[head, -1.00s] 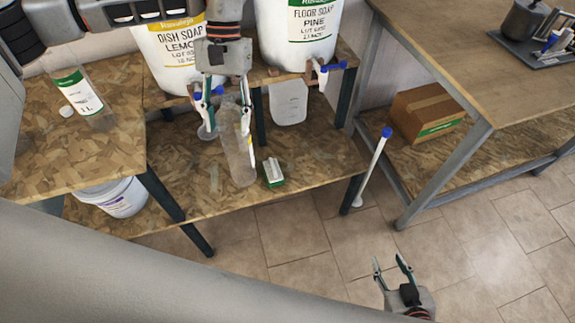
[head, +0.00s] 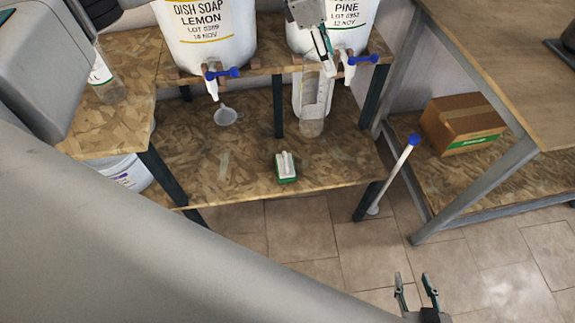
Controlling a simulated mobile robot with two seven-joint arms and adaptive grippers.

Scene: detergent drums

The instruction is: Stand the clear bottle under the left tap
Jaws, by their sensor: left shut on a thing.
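The clear bottle (head: 312,122) is upright or nearly so, in front of a translucent jug, at the right part of the lower shelf in the head view. My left gripper (head: 322,58) is shut on its upper part. I cannot tell whether its base touches the shelf. The left tap (head: 213,84), blue-handled, is on the dish soap drum (head: 205,30), to the left of the bottle. A small funnel (head: 226,115) sits below this tap. My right gripper (head: 418,296) is open and empty, over the floor at bottom right.
The floor soap drum has the right tap (head: 349,66), close to my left gripper. A blue-topped white stick (head: 395,172) leans at the shelf's right. A cardboard box (head: 462,122) sits further right.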

